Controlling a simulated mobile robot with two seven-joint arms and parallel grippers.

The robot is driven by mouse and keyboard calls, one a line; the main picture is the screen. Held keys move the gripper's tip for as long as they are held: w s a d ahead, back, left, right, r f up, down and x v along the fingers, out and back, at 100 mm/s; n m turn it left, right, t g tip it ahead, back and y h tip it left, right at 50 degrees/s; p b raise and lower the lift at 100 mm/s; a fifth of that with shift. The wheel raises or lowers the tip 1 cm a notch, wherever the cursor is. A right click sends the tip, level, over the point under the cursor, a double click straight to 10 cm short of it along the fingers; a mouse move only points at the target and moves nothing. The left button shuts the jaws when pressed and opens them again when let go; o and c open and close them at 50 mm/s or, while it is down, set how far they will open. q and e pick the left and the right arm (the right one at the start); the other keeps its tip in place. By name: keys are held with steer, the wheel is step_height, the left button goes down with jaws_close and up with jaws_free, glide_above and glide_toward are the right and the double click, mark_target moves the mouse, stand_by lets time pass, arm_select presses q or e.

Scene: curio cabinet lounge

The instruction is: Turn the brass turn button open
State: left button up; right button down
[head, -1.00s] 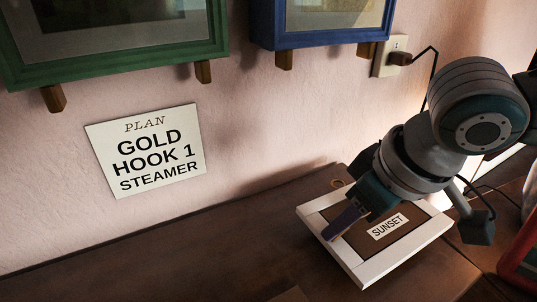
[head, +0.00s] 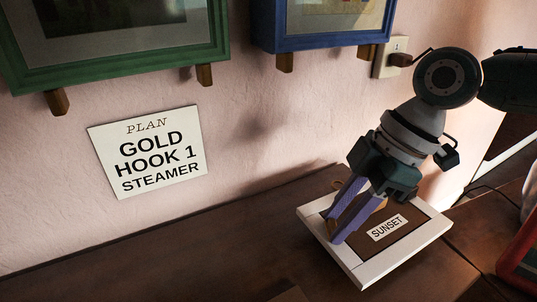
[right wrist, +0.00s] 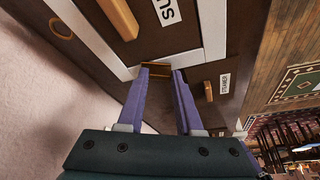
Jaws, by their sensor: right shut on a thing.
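The white-edged picture frame (head: 386,265) lies on the dark wooden top with its brown back and SUNSET label (head: 387,227) facing up. My right gripper (head: 335,229) reaches down to its left front border. In the right wrist view, the gripper (right wrist: 160,72) is shut on the small brass turn button (right wrist: 155,66), beside the white border (right wrist: 130,74). The button is partly hidden by the fingertips, and its exact angle to the border is hard to tell. My left gripper is not in view.
A green frame (head: 120,58) and a blue frame (head: 320,40) hang above wooden pegs. A GOLD HOOK 1 STEAMER card (head: 148,152) is on the wall. A red-edged object (head: 517,262) stands at the right. The wooden top (head: 190,265) is clear at left.

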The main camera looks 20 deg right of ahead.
arm_select(q)
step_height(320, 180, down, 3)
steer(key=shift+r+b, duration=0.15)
steer(key=shift+b, duration=0.9)
arm_select(e)
steer(key=n, duration=0.2)
steer(key=n+g, duration=0.1)
steer(key=shift+w+f+n, duration=0.15)
steer(key=shift+w+n, duration=0.05)
steer(key=shift+n, duration=0.2)
arm_select(q)
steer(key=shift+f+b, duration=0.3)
steer(key=shift+b, duration=0.05)
arm_select(e)
steer(key=shift+a+n+g, duration=0.1)
steer(key=shift+n+g, duration=0.3)
steer(key=shift+n, duration=0.2)
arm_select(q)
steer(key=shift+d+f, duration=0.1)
arm_select(e)
steer(key=c, duration=0.6)
jaws_free()
steer(key=shift+o, duration=0.2)
